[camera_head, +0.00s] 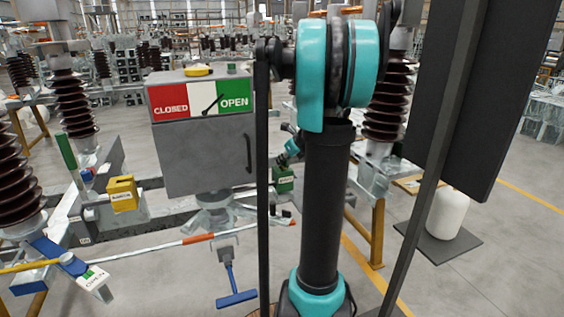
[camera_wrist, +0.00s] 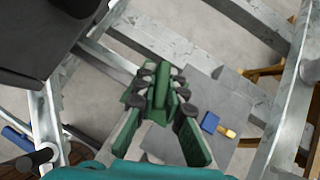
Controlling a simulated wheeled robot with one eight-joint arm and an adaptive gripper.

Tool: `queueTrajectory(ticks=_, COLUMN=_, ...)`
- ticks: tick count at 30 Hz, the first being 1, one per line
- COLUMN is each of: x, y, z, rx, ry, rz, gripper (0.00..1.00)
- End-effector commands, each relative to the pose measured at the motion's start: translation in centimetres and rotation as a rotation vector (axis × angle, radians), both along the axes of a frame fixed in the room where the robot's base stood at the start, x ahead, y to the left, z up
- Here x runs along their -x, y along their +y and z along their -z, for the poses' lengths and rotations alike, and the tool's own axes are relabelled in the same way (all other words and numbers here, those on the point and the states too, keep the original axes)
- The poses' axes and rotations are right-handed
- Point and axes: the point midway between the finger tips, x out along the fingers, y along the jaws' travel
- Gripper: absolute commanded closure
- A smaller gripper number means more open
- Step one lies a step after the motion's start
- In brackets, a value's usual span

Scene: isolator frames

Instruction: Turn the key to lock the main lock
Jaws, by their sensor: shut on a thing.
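A green lock block (camera_head: 284,184) with a pale label sits beside the grey cabinet, partly hidden behind my arm. In the wrist view, my gripper (camera_wrist: 160,88) is shut on a narrow green piece (camera_wrist: 161,78), which looks like the key. The fingers hide much of it, and I cannot tell how far it is turned. A yellow lock block (camera_head: 122,195) with a label stands at the left of the cabinet.
The grey cabinet (camera_head: 205,155) carries a CLOSED/OPEN indicator (camera_head: 200,98) with its pointer toward OPEN. A blue handle (camera_head: 237,299) hangs below. Brown ribbed insulators (camera_head: 75,105) and metal beams surround the frame. A blue and yellow piece (camera_wrist: 212,123) is right of the fingers.

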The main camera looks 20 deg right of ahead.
Motion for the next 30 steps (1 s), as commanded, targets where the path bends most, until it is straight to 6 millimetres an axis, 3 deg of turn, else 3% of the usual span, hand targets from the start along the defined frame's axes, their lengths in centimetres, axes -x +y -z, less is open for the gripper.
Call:
queueTrajectory(ticks=22, x=0.01, y=0.01, z=0.06, rx=0.002, ry=0.001, rz=0.392, gripper=1.00)
queueTrajectory(ticks=30, x=-0.03, y=-0.14, z=0.01, rx=-0.001, ry=-0.001, rz=0.440, gripper=1.00)
